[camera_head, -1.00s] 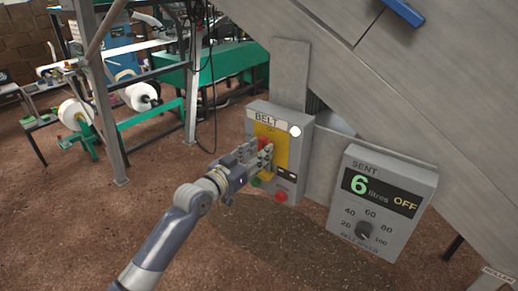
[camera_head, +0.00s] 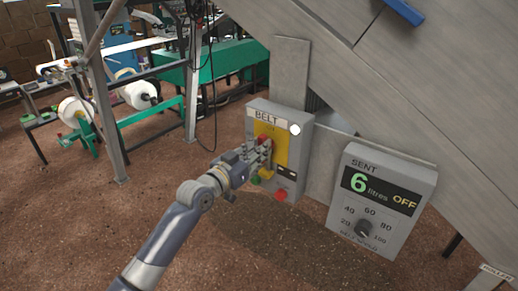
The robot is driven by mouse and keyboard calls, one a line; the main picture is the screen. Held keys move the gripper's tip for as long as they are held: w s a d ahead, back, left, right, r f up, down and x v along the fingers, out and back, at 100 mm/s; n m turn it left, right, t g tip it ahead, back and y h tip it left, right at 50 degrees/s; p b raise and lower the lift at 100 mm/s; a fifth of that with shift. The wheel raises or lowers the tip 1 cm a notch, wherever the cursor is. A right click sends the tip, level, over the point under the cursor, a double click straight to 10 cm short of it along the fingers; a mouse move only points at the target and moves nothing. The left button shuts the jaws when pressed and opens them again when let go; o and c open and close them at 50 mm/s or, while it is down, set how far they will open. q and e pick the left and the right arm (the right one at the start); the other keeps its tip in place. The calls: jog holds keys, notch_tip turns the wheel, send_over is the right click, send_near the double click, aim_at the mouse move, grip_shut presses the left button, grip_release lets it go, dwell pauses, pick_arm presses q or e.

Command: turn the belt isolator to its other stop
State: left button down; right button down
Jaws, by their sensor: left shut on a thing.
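The belt isolator is on a grey box labelled BELT (camera_head: 293,160) on a post. It has a yellow plate (camera_head: 280,145) with small lettering at its top, and a red handle (camera_head: 263,139) that shows just above my fingers. My left gripper (camera_head: 264,157) is at the plate, shut on the red handle. Its fingers hide most of the handle, so its exact angle is hard to tell. A white round lamp (camera_head: 295,130) is at the box's upper right. My right gripper is not in view.
A green button (camera_head: 256,180) and a red button (camera_head: 281,196) sit low on the box. To the right is a grey SENT panel (camera_head: 407,182) with a dial (camera_head: 363,229), reading 6 litres and OFF. A sloping grey chute rises behind. Brown floor lies in front.

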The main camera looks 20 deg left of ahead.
pick_arm(q)
jog(key=shift+w+a+f+n+p, duration=0.15)
jog(key=shift+n+p, duration=0.75)
jog(key=shift+n, duration=2)
jog(key=shift+s+a+f+n+p, duration=0.1)
jog(key=shift+n+p, duration=0.75)
jog(key=shift+n, duration=2.05)
jog(key=shift+w+a+f+n+p, duration=0.15)
jog(key=shift+n+p, duration=0.75)
jog(key=shift+n, duration=2)
jog(key=c, duration=1.6)
grip_release()
jog(key=shift+o, duration=0.2)
jog(key=v, duration=1.2)
